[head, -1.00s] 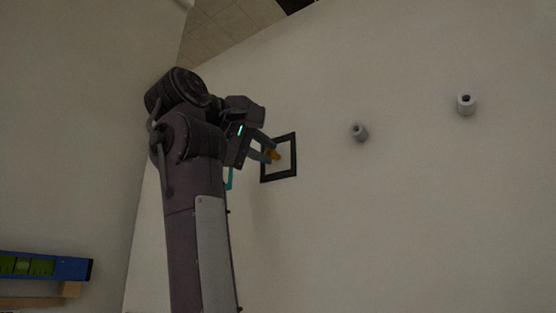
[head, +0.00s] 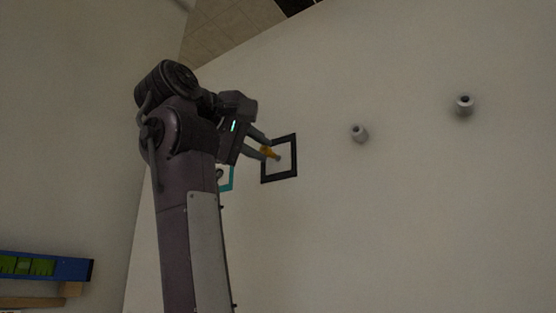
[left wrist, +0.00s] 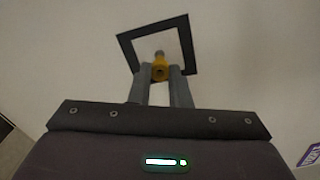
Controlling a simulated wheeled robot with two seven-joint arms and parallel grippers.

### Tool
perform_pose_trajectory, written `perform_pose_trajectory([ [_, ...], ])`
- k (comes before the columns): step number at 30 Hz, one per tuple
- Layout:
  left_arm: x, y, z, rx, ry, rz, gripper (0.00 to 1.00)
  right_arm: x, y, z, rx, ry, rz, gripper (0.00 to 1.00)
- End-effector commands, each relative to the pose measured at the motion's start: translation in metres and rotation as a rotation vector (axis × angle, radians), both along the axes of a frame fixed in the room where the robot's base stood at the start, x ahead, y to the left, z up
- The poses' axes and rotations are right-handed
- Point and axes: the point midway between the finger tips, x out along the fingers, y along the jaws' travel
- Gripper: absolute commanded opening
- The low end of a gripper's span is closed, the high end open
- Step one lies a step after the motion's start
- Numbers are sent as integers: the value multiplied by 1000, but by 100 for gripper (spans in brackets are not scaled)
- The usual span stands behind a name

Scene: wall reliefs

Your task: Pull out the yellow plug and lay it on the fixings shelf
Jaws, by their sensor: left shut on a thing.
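The yellow plug (head: 267,152) is between the fingertips of my left gripper (head: 264,148), in front of the black square frame (head: 294,158) on the wall. A short grey piece shows between the yellow part and the wall; I cannot tell whether it is still inside a socket. In the left wrist view the plug (left wrist: 160,71) is pinched between the grey fingers, with its grey end pointing toward the inside of the frame (left wrist: 190,45). My right gripper is not in view. No shelf is clearly identifiable as the fixings shelf.
A teal frame (head: 230,180) is partly hidden behind my left arm. A blue and green object (head: 45,267) rests above a wooden ledge (head: 30,302) at lower left.

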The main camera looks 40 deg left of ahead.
Motion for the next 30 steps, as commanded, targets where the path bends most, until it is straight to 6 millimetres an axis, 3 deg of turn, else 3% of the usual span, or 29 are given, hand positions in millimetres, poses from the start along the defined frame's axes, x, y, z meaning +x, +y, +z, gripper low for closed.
perform_pose_trajectory([
  [15,-31,-3,0,0,-1,1,0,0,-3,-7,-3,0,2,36],
  [30,-33,-4,0,0,0,1,0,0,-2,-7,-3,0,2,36],
])
